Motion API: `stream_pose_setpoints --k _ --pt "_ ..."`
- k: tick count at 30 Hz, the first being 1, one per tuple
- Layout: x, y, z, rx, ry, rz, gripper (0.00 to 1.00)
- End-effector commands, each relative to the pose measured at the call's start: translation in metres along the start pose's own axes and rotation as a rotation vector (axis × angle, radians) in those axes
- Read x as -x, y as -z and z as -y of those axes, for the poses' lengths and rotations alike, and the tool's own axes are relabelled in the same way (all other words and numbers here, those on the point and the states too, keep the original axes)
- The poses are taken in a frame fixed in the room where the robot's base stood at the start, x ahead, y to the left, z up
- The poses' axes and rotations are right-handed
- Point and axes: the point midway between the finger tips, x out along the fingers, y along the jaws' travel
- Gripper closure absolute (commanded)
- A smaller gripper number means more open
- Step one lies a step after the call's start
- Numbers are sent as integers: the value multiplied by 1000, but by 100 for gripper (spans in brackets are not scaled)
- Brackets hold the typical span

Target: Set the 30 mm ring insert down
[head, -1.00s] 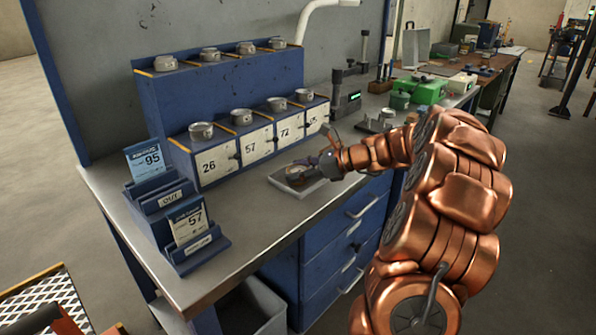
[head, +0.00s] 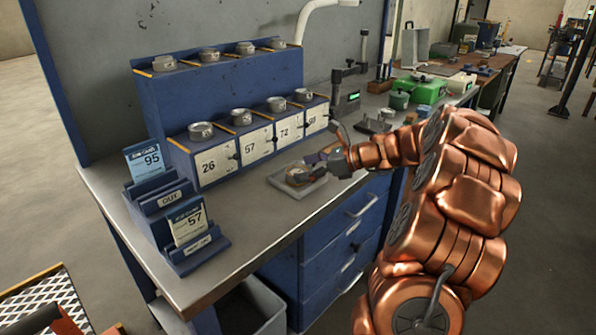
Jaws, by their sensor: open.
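A small metal ring insert (head: 297,176) rests in the shallow grey tray (head: 301,194) on the bench. Its size marking cannot be read at this distance. My gripper (head: 314,170) is open at the right side of the tray, just beside the ring. The fingers are small and dark, so I cannot tell whether one still touches the ring.
A blue two-step rack (head: 222,98) behind the tray holds several metal rings above numbered labels. Card holders with 95 (head: 147,160) and 57 (head: 187,222) stand at left. A gauge stand (head: 346,100) is behind my gripper. The bench front (head: 235,235) is clear.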

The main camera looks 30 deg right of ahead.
Motion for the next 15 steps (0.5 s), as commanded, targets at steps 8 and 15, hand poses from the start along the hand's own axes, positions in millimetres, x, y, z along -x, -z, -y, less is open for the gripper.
stream_pose_setpoints --k 8,15 --pt "55 0 0 -1 3 1 13" --pt "88 0 1 1 2 -1 13"
